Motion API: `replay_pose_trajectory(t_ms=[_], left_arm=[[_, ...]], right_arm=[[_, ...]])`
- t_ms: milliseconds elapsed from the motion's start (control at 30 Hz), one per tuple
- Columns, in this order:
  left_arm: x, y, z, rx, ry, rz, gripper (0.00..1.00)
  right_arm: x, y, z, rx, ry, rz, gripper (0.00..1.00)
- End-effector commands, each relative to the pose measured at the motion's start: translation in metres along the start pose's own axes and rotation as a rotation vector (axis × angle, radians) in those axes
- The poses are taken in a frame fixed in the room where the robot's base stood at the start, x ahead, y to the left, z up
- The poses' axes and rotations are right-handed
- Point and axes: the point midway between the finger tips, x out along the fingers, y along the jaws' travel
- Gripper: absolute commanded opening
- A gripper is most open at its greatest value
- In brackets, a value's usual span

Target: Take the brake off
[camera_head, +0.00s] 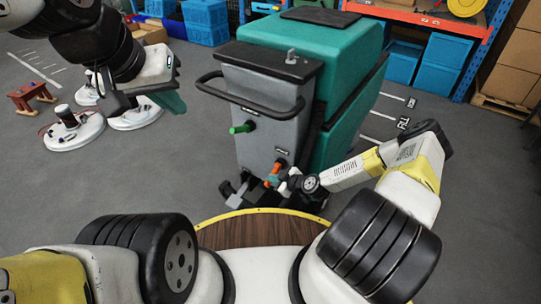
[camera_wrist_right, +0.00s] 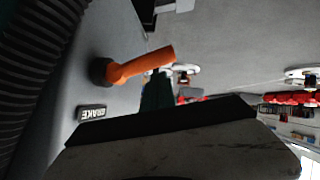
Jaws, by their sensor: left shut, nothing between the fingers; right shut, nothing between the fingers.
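The brake lever (camera_head: 277,168) is a short orange handle low on the grey rear face of the teal scrubber machine (camera_head: 345,50). In the right wrist view the orange lever (camera_wrist_right: 140,66) sticks out from a dark round pivot, beside a label reading BRAKE (camera_wrist_right: 92,113). My right gripper (camera_head: 281,183) is close to the lever in the head view. Its dark green fingers (camera_wrist_right: 158,88) are shut and empty, with tips by the lever's free end; whether they touch it I cannot tell. My left gripper (camera_head: 172,102) is shut and empty, raised to the left, away from the machine.
A black push handle (camera_head: 240,100) and a green knob (camera_head: 242,128) stick out from the machine's rear. White round discs (camera_head: 75,130) and a small red stool (camera_head: 30,95) are on the left floor. Blue bins and shelving (camera_head: 440,60) stand behind.

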Motion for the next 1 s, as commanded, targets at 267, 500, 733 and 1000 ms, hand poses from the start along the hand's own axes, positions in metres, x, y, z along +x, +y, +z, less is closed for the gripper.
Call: replay_pose_trajectory(t_ms=[267, 500, 733, 1000], left_arm=[[0.0, 0.0, 0.0, 0.0, 0.0, 0.0, 0.0], [0.0, 0.0, 0.0, 0.0, 0.0, 0.0, 0.0], [0.0, 0.0, 0.0, 0.0, 0.0, 0.0, 0.0], [0.0, 0.0, 0.0, 0.0, 0.0, 0.0, 0.0]], right_arm=[[0.006, -0.004, 0.008, -0.032, 0.0, 0.021, 0.0], [0.007, -0.004, 0.011, -0.029, -0.002, 0.021, 0.0], [0.007, -0.005, 0.012, -0.028, -0.003, 0.02, 0.0], [0.007, -0.004, 0.013, -0.027, -0.005, 0.02, 0.0]])
